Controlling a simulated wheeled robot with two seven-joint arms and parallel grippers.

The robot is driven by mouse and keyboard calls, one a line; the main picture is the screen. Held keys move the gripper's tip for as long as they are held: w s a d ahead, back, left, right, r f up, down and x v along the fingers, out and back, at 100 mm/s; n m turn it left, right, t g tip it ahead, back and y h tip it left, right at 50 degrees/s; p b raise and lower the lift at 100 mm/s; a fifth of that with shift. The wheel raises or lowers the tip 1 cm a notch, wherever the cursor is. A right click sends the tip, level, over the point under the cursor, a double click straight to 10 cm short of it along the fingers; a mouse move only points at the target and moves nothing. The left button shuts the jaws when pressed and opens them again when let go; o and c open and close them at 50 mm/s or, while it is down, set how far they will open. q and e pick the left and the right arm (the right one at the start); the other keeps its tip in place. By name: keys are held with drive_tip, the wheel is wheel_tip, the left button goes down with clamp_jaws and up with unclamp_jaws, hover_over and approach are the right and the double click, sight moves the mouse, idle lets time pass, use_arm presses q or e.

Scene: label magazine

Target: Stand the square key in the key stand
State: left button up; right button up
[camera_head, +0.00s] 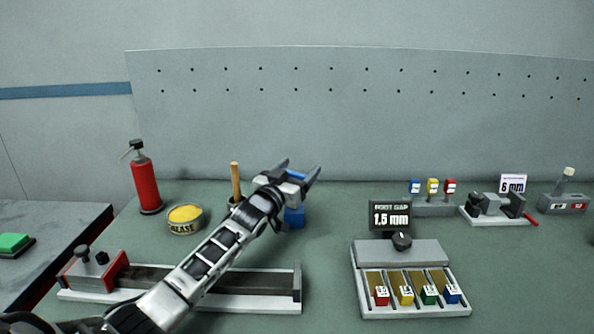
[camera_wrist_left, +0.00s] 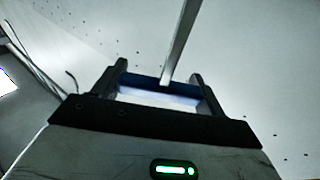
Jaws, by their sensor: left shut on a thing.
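My left gripper (camera_head: 300,169) is raised over the back middle of the bench, and its fingers are shut on a blue piece (camera_head: 296,174). In the left wrist view the blue piece (camera_wrist_left: 150,84) spans between the fingers, and a grey square-sided bar (camera_wrist_left: 181,40) stands out from it; I take this as the square key. A blue block (camera_head: 294,217) shows just below the gripper, partly hidden by it; I cannot tell whether it is the key stand or touches the key. My right gripper is not in view.
A red bottle (camera_head: 144,183), a grease tin (camera_head: 185,219) and a wooden handle (camera_head: 235,182) stand left of the gripper. A long rail fixture (camera_head: 250,284) lies under my arm.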

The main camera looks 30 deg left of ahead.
use_arm(q)
drive_tip(key=shift+f+b, duration=1)
drive_tip(key=shift+f, duration=0.5)
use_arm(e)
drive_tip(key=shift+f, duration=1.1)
use_arm(q)
drive_tip(key=o, duration=1.1)
drive_tip(key=shift+o, duration=0.2)
drive_tip(key=shift+f, duration=0.1)
